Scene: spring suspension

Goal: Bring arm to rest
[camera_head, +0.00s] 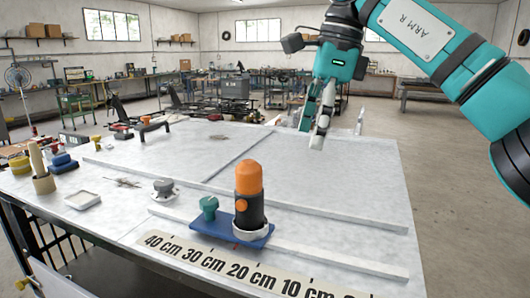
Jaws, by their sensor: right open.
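My right gripper (315,130) hangs from the teal arm marked "ARM R" at the upper right, fingers pointing down. It is open and empty, above the back right part of the worktable (345,185), apart from every object. An orange and black cylinder (249,195) stands upright on a blue base plate (215,229), in front of and left of the gripper. A light ring surrounds the cylinder's foot. A teal knob (208,206) stands on the same plate. My left gripper is not in view.
A printed centimetre scale (240,272) runs along the front edge. A grey knob-like part (164,188), a white dish (83,200), a wooden holder (42,182) and several tools occupy the left side. The table's right half is mostly clear, with low raised strips.

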